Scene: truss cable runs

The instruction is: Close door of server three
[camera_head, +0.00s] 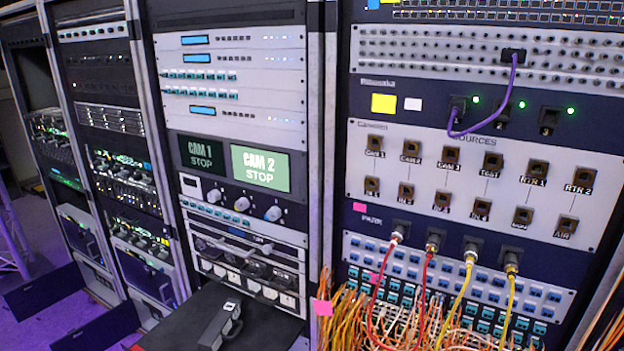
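Racks stand side by side, and no label reading server three can be made out. A dark flat panel (45,293), like an open door or flap, juts out low before the leftmost rack (62,190). A similar dark panel (97,328) juts out low before the second rack (118,115). A black shelf-like panel (172,318) extends low from the third rack (232,130), with a dark grey block-shaped object (221,325) on it. How these panels are hinged cannot be told. Neither of my grippers is in view.
The right rack holds a patch panel (470,185) with a purple cable (497,105). Red and yellow cables (462,300) hang from its lower sockets into a dense orange bundle (345,320). Purple-lit floor (35,235) shows at far left beside a truss (12,240).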

